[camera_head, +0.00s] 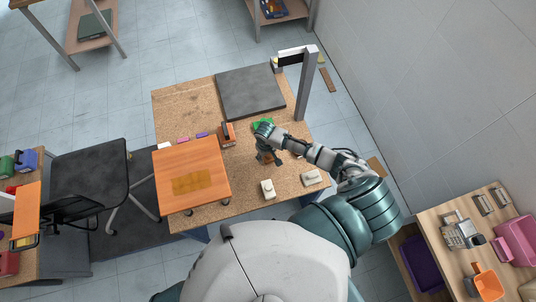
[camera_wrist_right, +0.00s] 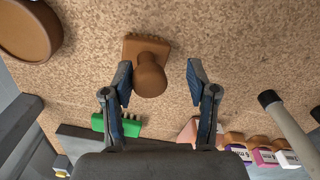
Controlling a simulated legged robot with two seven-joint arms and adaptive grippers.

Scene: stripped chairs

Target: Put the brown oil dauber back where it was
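The brown oil dauber (camera_wrist_right: 150,76), a brushy block with a rounded knob handle, is in the right wrist view on the speckled worktable top (camera_wrist_right: 235,50). My right gripper (camera_wrist_right: 160,84) is open, its blue-padded fingers apart on either side of the knob. The left finger is close to the dauber; a wider gap shows on the right. In the head view my right gripper (camera_head: 267,148) is over the worktable (camera_head: 180,100) and largely hides the dauber. My left gripper is not in view.
A green brush (camera_wrist_right: 117,125) lies near the left finger. A round brown container (camera_wrist_right: 28,28) is at the upper left of the wrist view. Several small labelled blocks (camera_wrist_right: 235,150) and a grey rod (camera_wrist_right: 285,125) are at right.

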